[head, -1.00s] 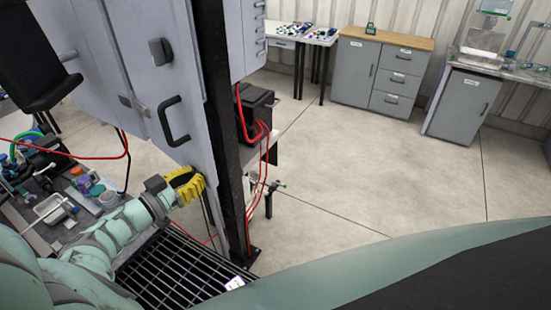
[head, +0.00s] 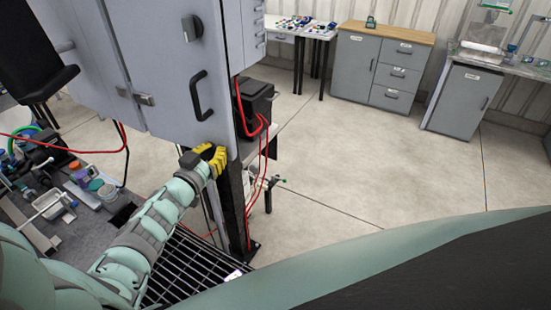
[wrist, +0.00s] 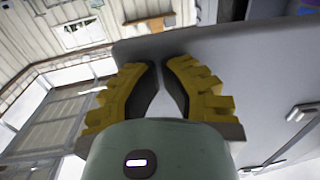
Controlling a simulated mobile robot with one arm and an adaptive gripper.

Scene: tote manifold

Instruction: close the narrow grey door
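The grey door (head: 165,65) with a black bar handle (head: 201,95) fills the upper left of the head view. A metal hinge (head: 143,98) shows at its left edge. My gripper (head: 216,158) with yellow fingers is at the door's lower right corner; whether it touches cannot be told. In the wrist view, my gripper (wrist: 159,65) has a narrow empty gap between its fingertips, and the grey door panel (wrist: 245,75) spreads behind and right of them. What lies behind the door is hidden.
A black post (head: 233,205) stands below the door corner, with red cables (head: 262,165) beside it. A cluttered bench (head: 60,210) is at left. Grey cabinets (head: 375,70) stand at the back. The floor (head: 370,150) at centre right is clear.

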